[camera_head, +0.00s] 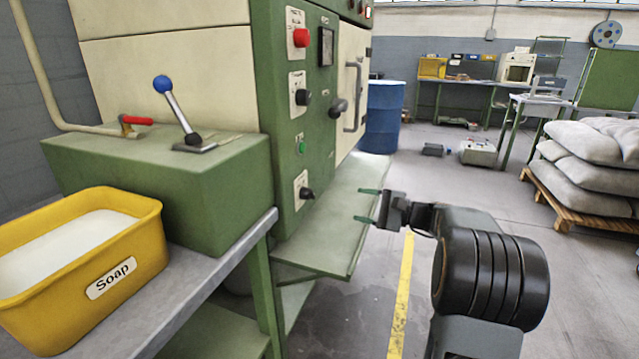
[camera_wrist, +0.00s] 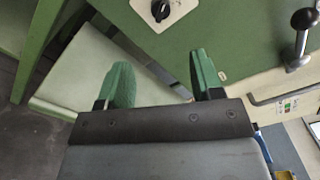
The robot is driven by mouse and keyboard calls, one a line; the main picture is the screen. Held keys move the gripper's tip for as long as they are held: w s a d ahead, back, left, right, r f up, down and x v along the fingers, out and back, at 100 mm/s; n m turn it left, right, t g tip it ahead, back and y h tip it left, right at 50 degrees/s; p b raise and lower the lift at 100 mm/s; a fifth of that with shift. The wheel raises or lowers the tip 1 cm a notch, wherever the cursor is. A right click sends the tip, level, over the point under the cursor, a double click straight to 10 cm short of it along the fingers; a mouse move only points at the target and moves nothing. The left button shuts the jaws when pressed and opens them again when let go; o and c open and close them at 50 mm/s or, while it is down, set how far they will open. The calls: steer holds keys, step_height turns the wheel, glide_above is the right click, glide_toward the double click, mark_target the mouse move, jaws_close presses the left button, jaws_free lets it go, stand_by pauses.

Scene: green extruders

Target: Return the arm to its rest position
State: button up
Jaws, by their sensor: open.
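My gripper (camera_head: 367,205) is at the end of my dark arm, just right of the green machine (camera_head: 222,190) and over the outer edge of its low green shelf (camera_head: 335,215). Its two green fingers point left toward the machine. In the wrist view my gripper (camera_wrist: 160,85) shows its fingers spread well apart with nothing between them. The machine's front, with a black knob (camera_wrist: 160,10), lies beyond the fingertips. I cannot tell from these frames whether the fingers touch the shelf.
A yellow soap tub (camera_head: 110,285) sits on a grey bench at left. A blue-knobbed lever (camera_head: 178,105) and door handle (camera_head: 352,98) stick out from the machine. A blue barrel (camera_head: 383,118) stands behind. Sacks (camera_head: 595,160) lie on a pallet at right. Floor between is clear.

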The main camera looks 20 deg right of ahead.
steer(key=s+a+r+n+g+h+p, duration=0.5)
steer(key=s+a+r+g+p, duration=0.35)
steer(key=a+p, duration=0.5)
steer(key=s+d+r+n+t+h+p, duration=0.1)
steer(key=s+d+r+n+h+p, duration=0.1)
steer(key=s+r+n+h+p, duration=0.6)
steer(key=s+r+h+p, duration=0.1)
steer(key=s+r+p, duration=0.1)
steer(key=s+p, duration=0.4)
steer(key=shift+s+r+h+p, duration=0.3)
steer(key=shift+p, duration=1.65)
steer(key=shift+t, duration=0.25)
steer(key=shift+c, duration=0.3)
